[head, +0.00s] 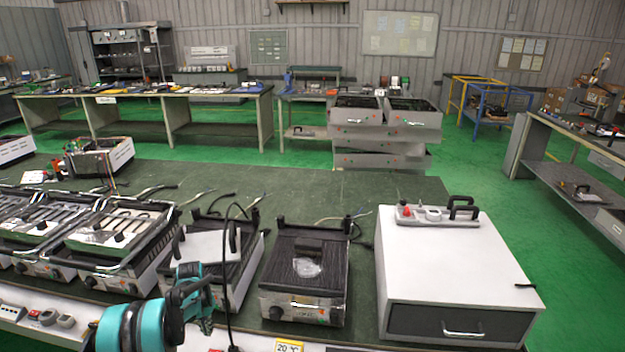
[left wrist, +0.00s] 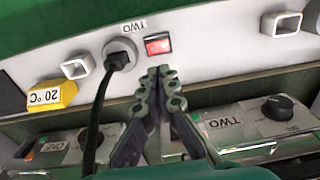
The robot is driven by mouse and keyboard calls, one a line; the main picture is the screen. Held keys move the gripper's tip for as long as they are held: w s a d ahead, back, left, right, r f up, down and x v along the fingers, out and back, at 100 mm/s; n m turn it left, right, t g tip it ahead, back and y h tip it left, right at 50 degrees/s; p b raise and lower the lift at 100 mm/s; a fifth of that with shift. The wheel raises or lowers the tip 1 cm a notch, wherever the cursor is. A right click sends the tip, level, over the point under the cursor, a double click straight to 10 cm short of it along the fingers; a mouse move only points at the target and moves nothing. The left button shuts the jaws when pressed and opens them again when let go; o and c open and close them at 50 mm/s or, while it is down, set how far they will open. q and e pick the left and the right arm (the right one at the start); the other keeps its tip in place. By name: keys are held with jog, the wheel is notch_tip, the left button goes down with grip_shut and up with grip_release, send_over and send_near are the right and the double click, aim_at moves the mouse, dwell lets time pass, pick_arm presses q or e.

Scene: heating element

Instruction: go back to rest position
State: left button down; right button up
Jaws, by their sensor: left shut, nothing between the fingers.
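My left gripper (head: 200,294) is over the table's front edge at the lower left of the head view, in front of a heating appliance (head: 212,247). In the left wrist view its two dark fingers (left wrist: 163,76) are closed together with nothing between them. Their tips show just below a red switch (left wrist: 157,44) and beside a black plug (left wrist: 119,58) in a socket marked TWO. I cannot tell whether they touch the panel. My right gripper is not in view.
Several appliances line the green table (head: 290,184). A black-topped one (head: 305,275) stands beside a white drawer box (head: 450,260). A black cable (head: 226,275) rises near my left gripper. A yellow 20 °C tag (left wrist: 52,96) is on the panel. Green floor lies beyond.

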pick_arm(q)
jog(key=s+d+r+t, duration=0.2)
jog(key=s+d+r, duration=0.35)
jog(key=r, duration=0.45)
jog(key=s+d+r+t, duration=0.1)
jog(key=s+d+r, duration=0.4)
jog(key=r, duration=0.5)
jog(key=s+d+r+t, duration=0.1)
jog(key=s+d+t, duration=0.1)
jog(key=s+d, duration=0.3)
jog(key=s+d+r+t, duration=0.1)
jog(key=s+d, duration=0.3)
jog(key=s, duration=0.9)
jog(key=shift+s+d+n+t, duration=0.15)
jog(key=shift+d+n+t, duration=0.25)
jog(key=shift+r, duration=0.15)
